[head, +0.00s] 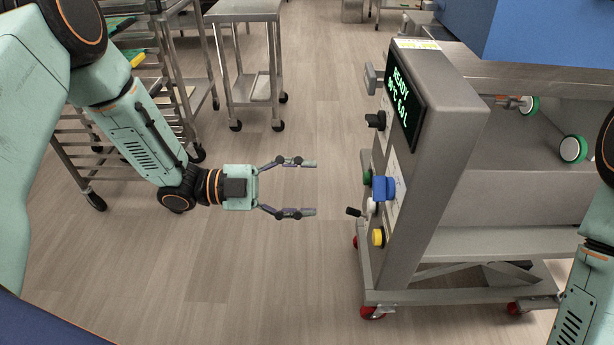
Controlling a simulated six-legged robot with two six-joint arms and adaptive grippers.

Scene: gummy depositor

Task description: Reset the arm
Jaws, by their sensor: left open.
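My left gripper (312,187) is open and empty in the head view. Its two fingers point right, toward the control panel of the gummy depositor (440,150), with a gap of bare floor between them and the panel. My left arm comes in from the upper left. Of my right arm, only links show at the right edge; its gripper is out of view.
The depositor stands on a wheeled steel cart (450,297) with red casters. A rack (85,160) with trays is behind my left arm. A small steel wheeled table (245,90) stands at the back. The wooden floor (270,270) in the middle is clear.

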